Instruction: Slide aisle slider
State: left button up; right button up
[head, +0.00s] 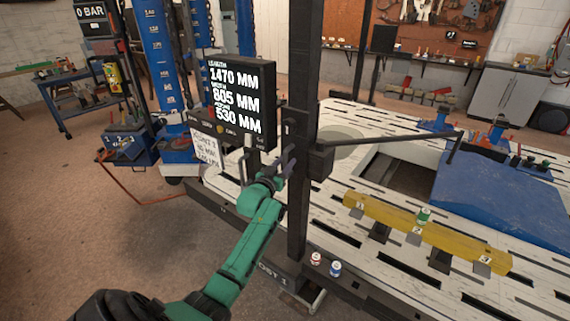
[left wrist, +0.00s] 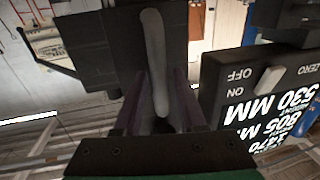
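A dark upright post (head: 302,120) stands at the bench edge, with a black carriage block (head: 319,160) on it. In the left wrist view a pale grey bar-shaped handle (left wrist: 153,50) stands in front of a dark block (left wrist: 105,45). My left gripper (head: 281,166) is beside the post, below the display box. Its two fingers, seen in the left wrist view (left wrist: 160,100), stand apart on either side of the handle. I cannot tell whether they touch it. No part is labelled as the aisle slider. My right gripper is not in view.
The display box (head: 239,92) with measurements is close to my left gripper. A thin arm (head: 390,141) reaches right from the carriage.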

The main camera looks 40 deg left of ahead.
pick_arm(q)
jog(key=shift+f, duration=0.1)
jog(key=shift+s+d+f, duration=0.1)
jog(key=shift+s, duration=0.15)
jog(key=b+v, duration=0.2)
jog(key=v, duration=1.2)
